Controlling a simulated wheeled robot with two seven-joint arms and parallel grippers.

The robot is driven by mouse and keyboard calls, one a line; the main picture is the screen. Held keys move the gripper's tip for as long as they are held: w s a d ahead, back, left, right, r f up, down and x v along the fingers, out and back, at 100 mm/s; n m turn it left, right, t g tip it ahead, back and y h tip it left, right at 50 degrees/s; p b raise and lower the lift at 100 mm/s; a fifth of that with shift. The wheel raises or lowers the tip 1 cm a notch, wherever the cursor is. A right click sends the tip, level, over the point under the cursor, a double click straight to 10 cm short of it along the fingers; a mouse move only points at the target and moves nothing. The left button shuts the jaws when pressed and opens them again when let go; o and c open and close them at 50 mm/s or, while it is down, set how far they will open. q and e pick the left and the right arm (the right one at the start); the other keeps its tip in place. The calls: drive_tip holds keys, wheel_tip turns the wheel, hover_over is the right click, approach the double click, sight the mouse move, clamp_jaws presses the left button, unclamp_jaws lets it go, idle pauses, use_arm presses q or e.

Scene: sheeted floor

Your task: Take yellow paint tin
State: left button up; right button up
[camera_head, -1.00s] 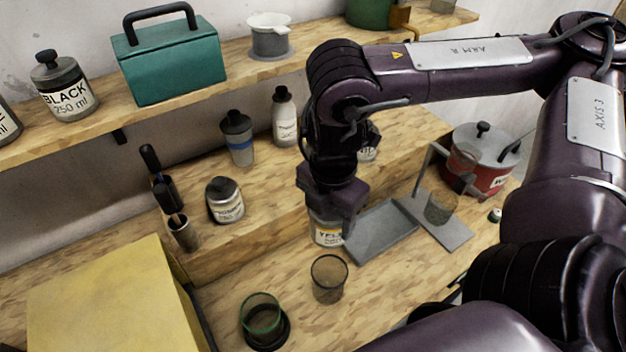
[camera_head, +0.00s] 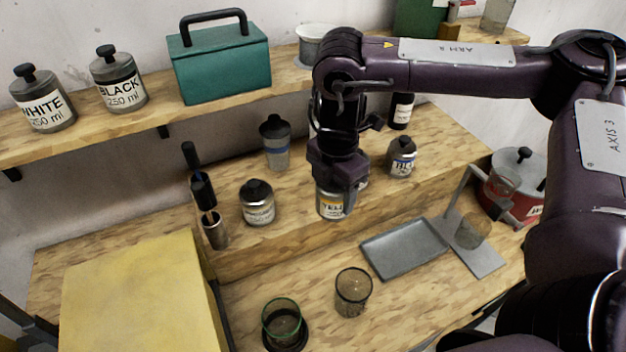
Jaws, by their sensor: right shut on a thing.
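The yellow paint tin (camera_head: 331,206) is a small metal tin with a white and yellow label that reads "YEL". My right gripper (camera_head: 337,183) comes down over it from above and is shut on its upper part. The gripper hides the tin's top. The tin is upright in front of the raised wooden step; I cannot tell how far it is above the surface. My left gripper is not in view.
A grey tray (camera_head: 405,248) lies to the right of the tin, with a stand (camera_head: 470,235) beside it.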

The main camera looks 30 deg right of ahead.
drive_tip(key=w+f+p, duration=0.1)
drive_tip(key=w, duration=0.2)
drive_tip(key=w+f, duration=0.1)
drive_tip(key=w, duration=0.2)
drive_tip(key=w+f+p, duration=0.1)
drive_tip(key=w, duration=0.2)
drive_tip(key=shift+w+d+f+p, duration=0.1)
drive_tip(key=shift+d+f+p, duration=0.1)
drive_tip(key=shift+d+p, duration=0.15)
wheel_tip(320, 180, down, 2)
drive_tip(key=p, duration=0.2)
drive_tip(key=shift+w+a+f+p, duration=0.1)
drive_tip(key=shift+w+f+p, duration=0.1)
drive_tip(key=shift+p, duration=0.2)
drive_tip(key=shift+f, duration=0.35)
